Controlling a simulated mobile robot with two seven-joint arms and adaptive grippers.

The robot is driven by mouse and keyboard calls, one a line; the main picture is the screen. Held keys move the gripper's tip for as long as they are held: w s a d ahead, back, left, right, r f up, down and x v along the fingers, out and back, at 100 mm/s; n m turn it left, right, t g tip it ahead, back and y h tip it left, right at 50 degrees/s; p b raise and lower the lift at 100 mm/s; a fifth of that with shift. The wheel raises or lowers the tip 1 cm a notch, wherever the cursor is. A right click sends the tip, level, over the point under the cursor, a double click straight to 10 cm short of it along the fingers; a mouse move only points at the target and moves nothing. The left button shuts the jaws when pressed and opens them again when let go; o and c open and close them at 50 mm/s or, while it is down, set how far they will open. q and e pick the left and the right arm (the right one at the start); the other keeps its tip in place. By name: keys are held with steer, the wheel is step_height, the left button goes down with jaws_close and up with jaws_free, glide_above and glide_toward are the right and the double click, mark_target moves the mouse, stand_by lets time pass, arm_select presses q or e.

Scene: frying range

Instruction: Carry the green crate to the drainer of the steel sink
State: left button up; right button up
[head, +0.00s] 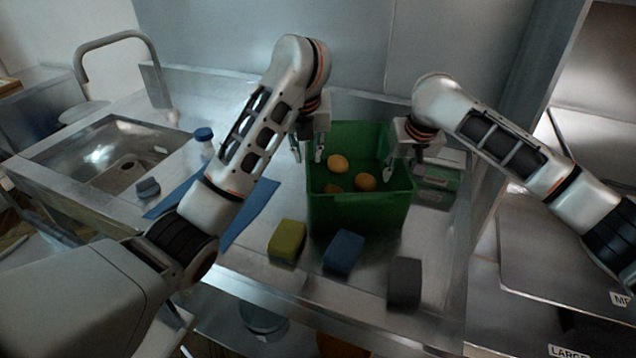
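The green crate (355,212) stands on the steel counter, right of centre, with several round orange-brown items inside. My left gripper (308,153) is at the crate's left rim, its fingers apart, one outside the wall and one on the inner side. My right gripper (401,160) is at the right rim, fingers apart and seemingly either side of the wall; contact is unclear. The steel sink (70,155) is at the left, with an empty basin and a tall curved tap. The drainer's outline cannot be told apart clearly, partly behind my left arm.
A dark sponge (148,188) is near the basin. Yellow (287,240), blue (344,250) and grey (404,281) blocks sit before the crate.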

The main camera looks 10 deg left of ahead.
arm_select(q)
steer(key=v, duration=0.4)
arm_select(e)
steer(key=shift+r, duration=0.1)
steer(key=v, duration=1.2)
